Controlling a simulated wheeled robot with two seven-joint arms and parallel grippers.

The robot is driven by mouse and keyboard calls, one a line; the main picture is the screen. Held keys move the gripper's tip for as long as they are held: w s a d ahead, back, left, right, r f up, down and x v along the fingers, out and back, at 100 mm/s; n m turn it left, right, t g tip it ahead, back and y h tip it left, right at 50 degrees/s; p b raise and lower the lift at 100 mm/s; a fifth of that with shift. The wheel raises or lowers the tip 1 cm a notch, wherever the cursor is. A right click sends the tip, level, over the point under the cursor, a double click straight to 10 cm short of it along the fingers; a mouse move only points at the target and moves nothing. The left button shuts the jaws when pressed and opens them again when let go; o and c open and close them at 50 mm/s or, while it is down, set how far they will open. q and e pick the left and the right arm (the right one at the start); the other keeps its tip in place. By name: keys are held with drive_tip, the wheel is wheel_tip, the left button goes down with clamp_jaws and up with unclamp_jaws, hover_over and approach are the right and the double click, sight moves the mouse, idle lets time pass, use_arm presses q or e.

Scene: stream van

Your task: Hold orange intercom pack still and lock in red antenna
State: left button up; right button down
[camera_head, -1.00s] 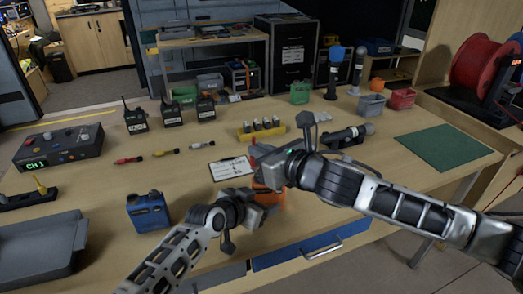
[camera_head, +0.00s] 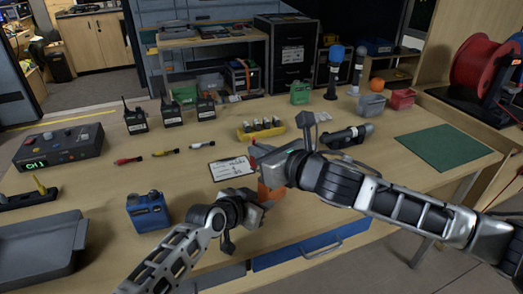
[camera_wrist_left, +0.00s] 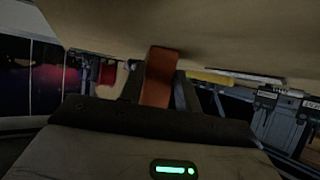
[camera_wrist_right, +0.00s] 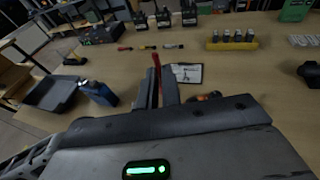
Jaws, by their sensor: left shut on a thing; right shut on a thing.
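The orange intercom pack (camera_head: 270,191) is at the front of the table, largely hidden by my grippers. My left gripper (camera_head: 258,194) is shut on it, and the left wrist view shows the pack (camera_wrist_left: 158,80) between the fingers. My right gripper (camera_head: 262,160) is shut on the red antenna just above the pack. In the right wrist view the antenna (camera_wrist_right: 156,62) stands up thin and red between the fingers. The antenna's lower end is hidden, so I cannot tell whether it touches the pack.
A clipboard (camera_head: 232,168) lies just behind the grippers. A blue pack (camera_head: 148,212) stands to the left, near a grey tray (camera_head: 40,250). A green mat (camera_head: 445,147) lies at right.

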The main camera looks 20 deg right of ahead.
use_arm(q)
drive_tip(key=shift+f, duration=0.1)
use_arm(e)
drive_tip(key=shift+f, duration=2.35)
drive_tip(key=shift+r, duration=0.1)
drive_tip(key=w+d+r+n+g+y, duration=0.2)
drive_tip(key=d+r+n+g+y, duration=0.3)
drive_tip(key=r+n+y, duration=0.2)
drive_tip(key=shift+w, duration=0.2)
idle(1.2)
